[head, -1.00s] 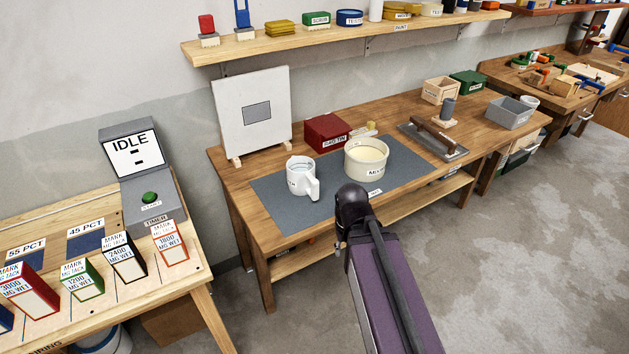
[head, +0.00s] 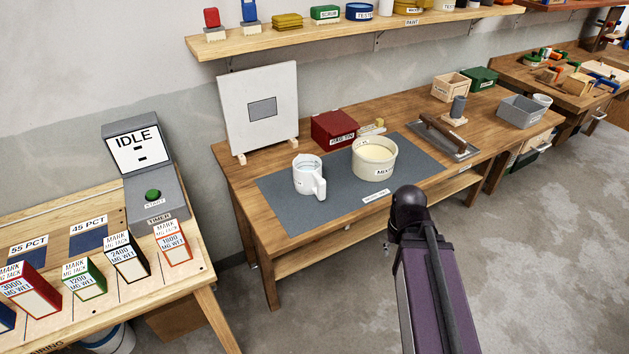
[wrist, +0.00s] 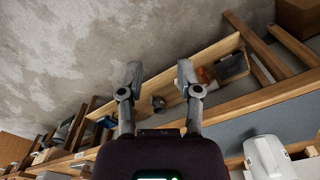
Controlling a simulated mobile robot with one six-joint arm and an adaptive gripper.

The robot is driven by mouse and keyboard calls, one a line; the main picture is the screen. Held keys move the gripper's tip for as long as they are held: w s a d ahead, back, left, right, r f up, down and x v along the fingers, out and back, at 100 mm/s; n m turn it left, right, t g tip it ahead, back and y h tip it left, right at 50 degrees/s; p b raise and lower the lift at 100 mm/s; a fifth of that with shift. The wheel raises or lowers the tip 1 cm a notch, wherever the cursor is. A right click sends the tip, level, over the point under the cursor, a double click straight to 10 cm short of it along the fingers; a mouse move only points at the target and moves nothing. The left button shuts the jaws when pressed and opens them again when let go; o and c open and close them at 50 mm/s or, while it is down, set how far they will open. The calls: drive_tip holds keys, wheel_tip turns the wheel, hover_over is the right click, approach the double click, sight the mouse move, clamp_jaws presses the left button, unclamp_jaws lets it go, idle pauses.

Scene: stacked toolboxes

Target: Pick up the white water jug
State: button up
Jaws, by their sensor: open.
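The white water jug (head: 306,178) stands upright on a grey mat on the wooden bench in the head view, with its handle toward the right front. It sits left of a cream mixing tub (head: 372,163). A white shape at the lower right of the wrist view looks like the jug (wrist: 266,157), partly cut off by the frame edge. My gripper (wrist: 158,76) is open and empty in the wrist view, its two fingers apart, out in front of the bench and away from the jug. In the head view my arm hides the fingers.
A red tin (head: 334,129) and a white panel (head: 260,106) on feet stand behind the jug. A trowel (head: 441,136) lies right of the tub. The grey mat (head: 290,215) is clear in front of the jug. A lower shelf (head: 345,231) runs under the bench.

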drive_tip(key=shift+d, duration=0.1)
wheel_tip(320, 180, up, 15)
drive_tip(key=m+p, duration=0.7)
drive_tip(key=p, duration=0.8)
hover_over(318, 176)
drive_tip(key=w, duration=0.4)
drive_tip(key=shift+w+r, duration=0.15)
drive_tip(key=shift+w, duration=0.05)
wheel_tip(318, 176, down, 9)
drive_tip(key=b, duration=0.8)
drive_tip(key=shift+r, duration=0.15)
drive_tip(key=shift+b, duration=0.3)
drive_tip(key=shift+s+f+b, duration=0.15)
drive_tip(key=shift+f+b, duration=2.35)
drive_tip(key=shift+f, duration=0.1)
